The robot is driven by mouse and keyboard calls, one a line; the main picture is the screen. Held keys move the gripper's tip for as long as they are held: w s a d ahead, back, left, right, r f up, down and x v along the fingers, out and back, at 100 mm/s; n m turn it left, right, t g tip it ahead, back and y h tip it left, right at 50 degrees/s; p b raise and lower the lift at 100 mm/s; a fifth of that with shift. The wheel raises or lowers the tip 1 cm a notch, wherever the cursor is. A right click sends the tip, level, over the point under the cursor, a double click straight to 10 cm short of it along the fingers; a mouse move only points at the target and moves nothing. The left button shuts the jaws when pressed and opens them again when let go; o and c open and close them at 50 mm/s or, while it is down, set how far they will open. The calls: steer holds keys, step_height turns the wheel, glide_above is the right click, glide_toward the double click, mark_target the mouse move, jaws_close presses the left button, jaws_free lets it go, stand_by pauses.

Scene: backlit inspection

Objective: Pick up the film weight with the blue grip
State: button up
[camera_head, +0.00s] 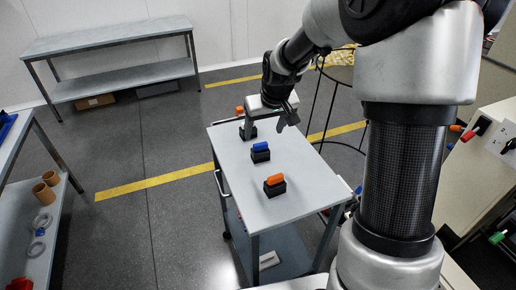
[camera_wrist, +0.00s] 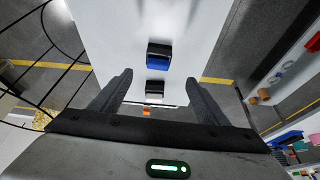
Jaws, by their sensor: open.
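The film weight with the blue grip (camera_head: 261,147) stands on the grey cart top (camera_head: 232,158), a black block with the blue grip on top. It also shows in the wrist view (camera_wrist: 158,58), just above and between the fingertips in the picture. My gripper (camera_head: 266,126) is open and empty above the cart's far part, behind the blue-grip weight in the head view. Its two fingers also show in the wrist view (camera_wrist: 159,78), spread apart. Nothing is between them that I can see held.
A weight with an orange grip (camera_head: 275,181) stands nearer on the cart. Another black weight (camera_head: 248,133), with a pale grip in the wrist view (camera_wrist: 154,87), stands by my left finger. A small orange thing (camera_head: 239,110) shows past it. A wire-framed stool (camera_head: 340,75) stands behind.

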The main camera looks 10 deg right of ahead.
mark_target(261, 147)
steer(key=x, duration=0.8)
steer(key=shift+f, duration=0.2)
steer(key=shift+s+d+b+x, duration=0.1)
steer(key=shift+b+x, duration=0.1)
steer(key=shift+x, duration=1.15)
steer(key=shift+s+d+b+x, duration=0.1)
steer(key=shift+d+b+x, duration=0.05)
steer(key=shift+x, duration=1.2)
steer(key=c, duration=1.5)
